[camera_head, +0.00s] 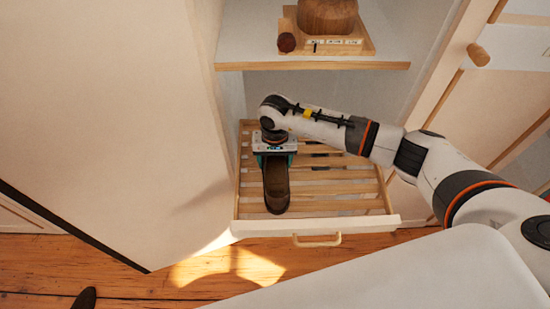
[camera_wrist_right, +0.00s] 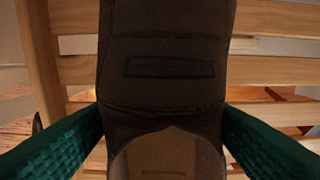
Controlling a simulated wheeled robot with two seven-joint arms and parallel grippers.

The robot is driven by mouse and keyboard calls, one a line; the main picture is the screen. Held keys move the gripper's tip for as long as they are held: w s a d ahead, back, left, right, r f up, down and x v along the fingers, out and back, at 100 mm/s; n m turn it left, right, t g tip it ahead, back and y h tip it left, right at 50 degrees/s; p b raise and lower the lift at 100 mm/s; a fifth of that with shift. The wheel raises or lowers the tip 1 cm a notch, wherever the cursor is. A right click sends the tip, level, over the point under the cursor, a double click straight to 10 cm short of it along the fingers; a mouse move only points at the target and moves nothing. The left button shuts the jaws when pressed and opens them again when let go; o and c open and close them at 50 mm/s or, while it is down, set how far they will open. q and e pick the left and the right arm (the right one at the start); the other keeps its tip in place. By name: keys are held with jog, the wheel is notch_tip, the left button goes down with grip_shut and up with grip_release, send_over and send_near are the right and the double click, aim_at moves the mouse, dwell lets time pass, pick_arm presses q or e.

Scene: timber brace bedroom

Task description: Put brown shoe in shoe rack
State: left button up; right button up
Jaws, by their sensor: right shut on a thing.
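A brown shoe (camera_head: 276,188) is in my right gripper (camera_head: 275,158), at the left part of the pulled-out slatted shoe rack (camera_head: 340,207). Its toe points to the drawer front. In the right wrist view, the brown shoe (camera_wrist_right: 165,60) fills the middle, with a green finger pad on each side of its heel opening and wooden slats below. I cannot tell whether its sole touches the slats. Another brown shoe (camera_head: 84,298) shows partly on the floor at the bottom left edge. My left gripper is out of view.
A shelf (camera_head: 310,66) with a wooden tray and a round brown object is above the rack. A pale panel (camera_head: 110,110) stands close on the left. The right part of the rack looks mostly free, though my arm covers some of it. A drawer handle (camera_head: 318,240) sticks out in front.

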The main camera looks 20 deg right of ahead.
aim_at(275, 167)
jog(key=o, duration=1.2)
jog(key=shift+o, duration=0.2)
jog(key=shift+r, duration=0.25)
notch_tip(275, 167, up, 12)
jog(key=shift+f, duration=0.15)
